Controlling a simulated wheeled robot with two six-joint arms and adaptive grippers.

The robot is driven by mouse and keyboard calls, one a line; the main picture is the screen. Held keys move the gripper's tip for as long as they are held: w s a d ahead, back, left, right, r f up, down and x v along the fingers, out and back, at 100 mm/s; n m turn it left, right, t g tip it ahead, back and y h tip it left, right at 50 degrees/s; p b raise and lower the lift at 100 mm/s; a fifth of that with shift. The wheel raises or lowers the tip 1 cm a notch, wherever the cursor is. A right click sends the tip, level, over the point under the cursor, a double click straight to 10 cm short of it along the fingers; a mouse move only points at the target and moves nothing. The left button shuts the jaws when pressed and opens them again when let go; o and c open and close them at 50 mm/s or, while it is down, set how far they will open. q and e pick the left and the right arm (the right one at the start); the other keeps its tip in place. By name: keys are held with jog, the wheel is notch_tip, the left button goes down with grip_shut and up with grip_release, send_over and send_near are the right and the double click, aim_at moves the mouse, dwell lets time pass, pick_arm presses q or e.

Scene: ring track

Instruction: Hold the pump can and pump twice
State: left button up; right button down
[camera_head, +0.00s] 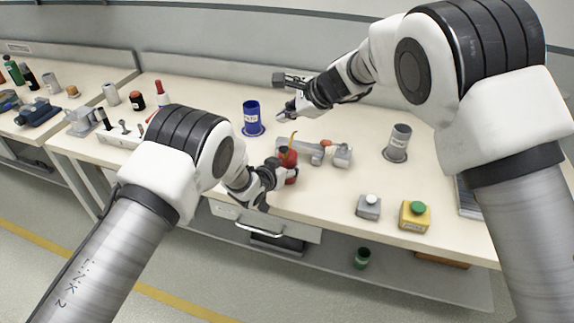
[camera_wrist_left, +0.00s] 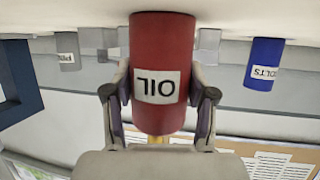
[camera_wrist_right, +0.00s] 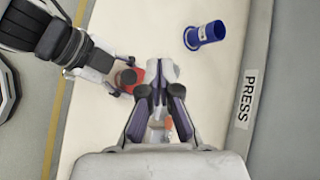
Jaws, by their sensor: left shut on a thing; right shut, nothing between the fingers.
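The pump can is a red can (camera_head: 289,166) with a yellow spout, near the front edge of the bench in the head view. In the left wrist view the red can (camera_wrist_left: 161,50) carries an "OIL" label and appears upside down. My left gripper (camera_head: 278,170) is shut around its body, with one finger on each side. My right gripper (camera_head: 285,115) is shut and empty, above the bench behind the can. In the right wrist view the right gripper (camera_wrist_right: 158,92) is closed, and the can (camera_wrist_right: 130,78) shows just left of its fingers, partly hidden.
A blue "BOLTS" cup (camera_head: 252,118) stands behind and left of the can. A grey cup (camera_head: 398,143), a grey button box (camera_head: 369,207) and a yellow box with a green button (camera_head: 414,216) are further right.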

aim_at(286, 149)
notch_tip(286, 149, down, 8)
jog(key=shift+w+f, duration=0.1)
jog(key=shift+f, duration=0.25)
dwell(1.3)
jog(key=shift+f, duration=0.4)
jog(key=shift+r, duration=3.45)
